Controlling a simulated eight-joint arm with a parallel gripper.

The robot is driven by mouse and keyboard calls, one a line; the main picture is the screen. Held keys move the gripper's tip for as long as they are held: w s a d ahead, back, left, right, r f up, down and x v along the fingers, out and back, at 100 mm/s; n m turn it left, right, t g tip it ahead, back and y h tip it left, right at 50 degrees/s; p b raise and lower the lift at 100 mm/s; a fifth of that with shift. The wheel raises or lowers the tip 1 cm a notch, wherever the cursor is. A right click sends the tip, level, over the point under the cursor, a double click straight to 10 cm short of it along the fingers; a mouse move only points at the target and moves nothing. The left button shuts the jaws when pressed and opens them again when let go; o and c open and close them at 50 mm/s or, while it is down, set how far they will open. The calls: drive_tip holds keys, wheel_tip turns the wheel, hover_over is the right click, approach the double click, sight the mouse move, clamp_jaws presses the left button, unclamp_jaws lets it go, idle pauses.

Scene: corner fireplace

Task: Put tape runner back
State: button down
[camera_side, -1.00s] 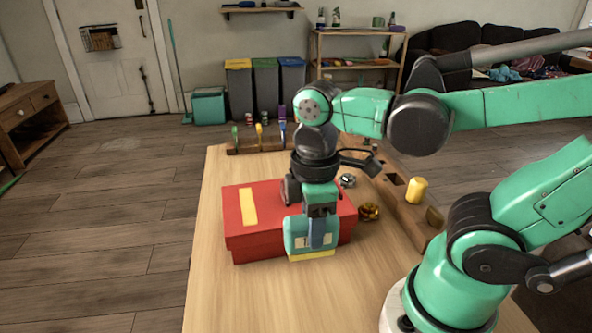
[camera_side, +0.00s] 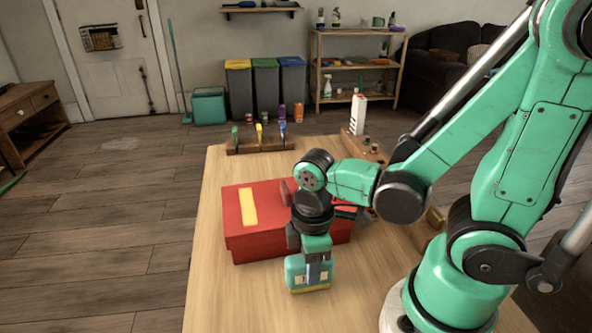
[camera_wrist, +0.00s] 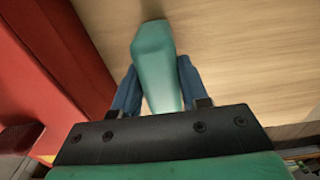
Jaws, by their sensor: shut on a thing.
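My gripper (camera_side: 313,272) is shut on the tape runner (camera_side: 297,275), a teal body with pale label patches and a yellowish lower edge. It hangs in front of the red box (camera_side: 262,215), near its right front corner, above the wooden table. In the wrist view my blue fingers (camera_wrist: 156,92) clasp the teal tape runner (camera_wrist: 153,55) from both sides, and it points away from the palm over bare wood. The red box (camera_wrist: 60,50) lies to its left there, apart from it. Whether the runner touches the table is unclear.
A wooden rack (camera_side: 262,146) with green, yellow and blue tools stands at the table's far end. A white carton-like container (camera_side: 357,114) stands at the far right. My arm hides much of the right edge. The table's front (camera_side: 260,305) is clear.

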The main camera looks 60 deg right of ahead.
drive_tip(key=shift+f, duration=0.15)
drive_tip(key=shift+c, duration=2.3)
unclamp_jaws()
wheel_tip(320, 180, up, 12)
drive_tip(key=w+m+t, duration=0.2)
drive_tip(key=m, duration=0.1)
drive_tip(key=w+d+f+m+t, duration=0.1)
drive_tip(key=w+m+t, duration=0.1)
drive_tip(key=m, duration=0.1)
drive_tip(key=w+d+m+t, duration=0.1)
drive_tip(key=w+m+t, duration=0.1)
drive_tip(key=m+t, duration=0.1)
drive_tip(key=shift+w+d+f, duration=0.25)
drive_tip(key=shift+w, duration=0.15)
